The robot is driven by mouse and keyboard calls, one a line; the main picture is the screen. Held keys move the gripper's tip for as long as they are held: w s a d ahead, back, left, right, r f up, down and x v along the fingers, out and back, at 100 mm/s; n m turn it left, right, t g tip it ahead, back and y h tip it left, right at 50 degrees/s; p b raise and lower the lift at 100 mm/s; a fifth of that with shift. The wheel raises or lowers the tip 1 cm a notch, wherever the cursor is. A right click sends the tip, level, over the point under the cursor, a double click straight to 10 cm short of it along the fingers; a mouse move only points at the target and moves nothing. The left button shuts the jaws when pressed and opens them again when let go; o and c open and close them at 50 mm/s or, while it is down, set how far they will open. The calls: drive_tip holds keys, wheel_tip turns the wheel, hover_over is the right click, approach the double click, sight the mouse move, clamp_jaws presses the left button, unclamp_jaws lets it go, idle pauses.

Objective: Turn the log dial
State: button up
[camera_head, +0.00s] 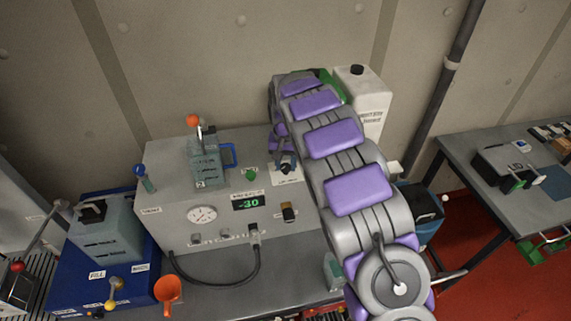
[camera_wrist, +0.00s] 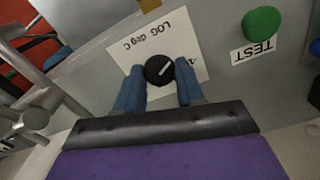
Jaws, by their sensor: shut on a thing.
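The log dial (camera_wrist: 159,70) is a round black knob with a white pointer line, on a white plate (camera_wrist: 140,45) lettered "LOG deg C" in the wrist view. My gripper (camera_wrist: 160,78) has its two blue fingers on either side of the knob and is shut on it. The pointer line slants up to the right in that view. In the head view the dial (camera_head: 286,167) shows small and dark on the grey console (camera_head: 300,224), with my gripper (camera_head: 284,150) over it and partly hiding it.
A green TEST button (camera_wrist: 261,22) sits close beside the dial. The console carries a display (camera_head: 248,202) reading -30, a gauge (camera_head: 202,214) and a battery-like jar (camera_head: 206,162). A white container (camera_head: 362,98) stands behind my arm. A black cable (camera_head: 210,284) loops in front.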

sight(285, 166)
drive_tip(key=shift+m, duration=1.9)
drive_tip(key=o, duration=1)
drive_tip(key=shift+a, duration=0.1)
drive_tip(key=shift+o, duration=0.2)
wheel_tip(285, 166, up, 17)
drive_tip(key=b, duration=0.1)
drive_tip(key=shift+a+r, duration=0.15)
